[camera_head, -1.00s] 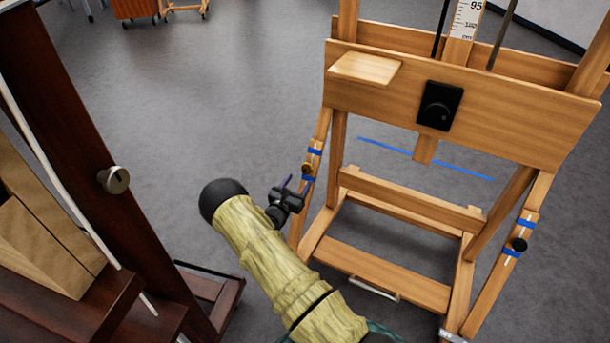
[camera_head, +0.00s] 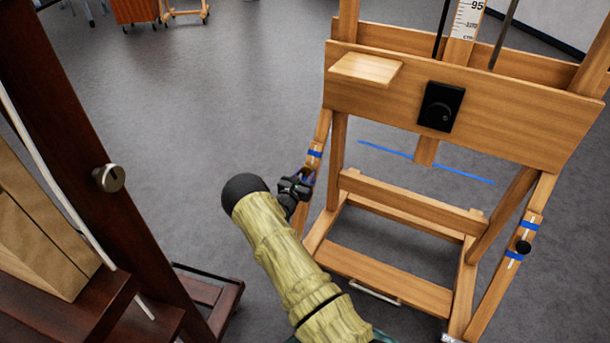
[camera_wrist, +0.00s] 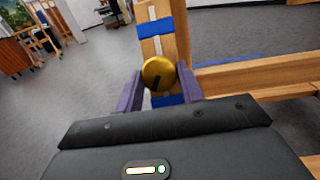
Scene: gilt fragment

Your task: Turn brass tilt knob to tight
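The brass knob (camera_wrist: 158,73) is round and gold with a dark mark on its lower part. It sits on a light wooden easel leg between bands of blue tape, with a white strip on the wood. My gripper (camera_head: 305,178) is at the easel's left leg in the head view and hides the knob there. In the wrist view its two purple fingers stand on either side of the knob, apart, with a small gap showing at each side. Whether the fingertips reach as deep as the knob is unclear.
The light easel has a black dial plate (camera_head: 440,106) and a small wooden shelf (camera_head: 366,69). A dark knob (camera_head: 523,247) is on its right leg. A dark wooden easel with a metal knob (camera_head: 110,178) stands close at left. Grey floor (camera_head: 240,90) is clear between them.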

